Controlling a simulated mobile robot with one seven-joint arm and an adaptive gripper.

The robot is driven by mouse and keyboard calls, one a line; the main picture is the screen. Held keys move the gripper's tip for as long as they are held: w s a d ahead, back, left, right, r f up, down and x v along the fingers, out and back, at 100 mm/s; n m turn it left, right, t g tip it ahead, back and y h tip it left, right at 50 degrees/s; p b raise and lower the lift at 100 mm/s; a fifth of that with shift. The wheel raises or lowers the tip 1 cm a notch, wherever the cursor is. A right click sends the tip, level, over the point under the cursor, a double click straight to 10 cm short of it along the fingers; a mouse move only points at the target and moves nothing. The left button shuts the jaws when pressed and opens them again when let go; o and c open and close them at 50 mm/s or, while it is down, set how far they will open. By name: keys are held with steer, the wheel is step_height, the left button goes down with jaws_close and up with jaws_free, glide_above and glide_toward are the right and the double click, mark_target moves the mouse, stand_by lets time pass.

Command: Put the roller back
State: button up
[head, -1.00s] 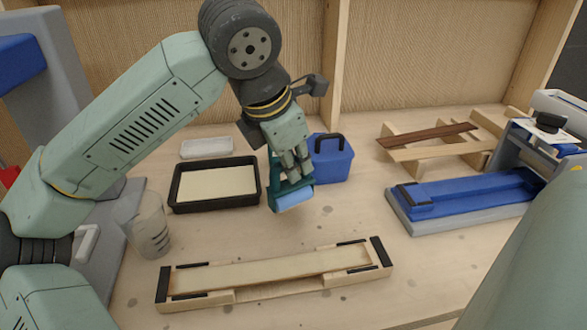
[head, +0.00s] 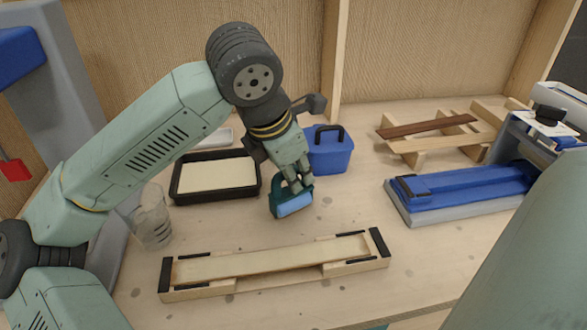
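The roller (head: 294,204) has a light-blue cylinder in a teal frame. My gripper (head: 297,182) is shut on its teal frame and holds it near the middle of the bench, in front of the blue caddy. Whether the roller touches the bench is hard to tell. The black tray (head: 217,201) with a cream-coloured fill stands to the left of the roller. The blue caddy (head: 331,155) with a dark handle stands just behind and to the right of it.
A wooden jig (head: 275,286) with black corners and a pale strip lies in front. A clear cup (head: 152,218) stands left. A blue-and-grey device (head: 465,187) and a wooden rack holding a dark strip (head: 428,127) are at right. Bench between roller and jig is clear.

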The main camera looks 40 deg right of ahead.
steer(key=shift+o, duration=0.7)
steer(key=shift+r, duration=0.1)
steer(key=shift+r, duration=0.2)
steer(key=b+v, duration=0.1)
steer(key=v, duration=1)
steer(key=shift+a+r+b, duration=0.2)
steer(key=shift+r+b, duration=0.1)
steer(key=shift+b, duration=0.05)
steer(key=shift+a, duration=0.1)
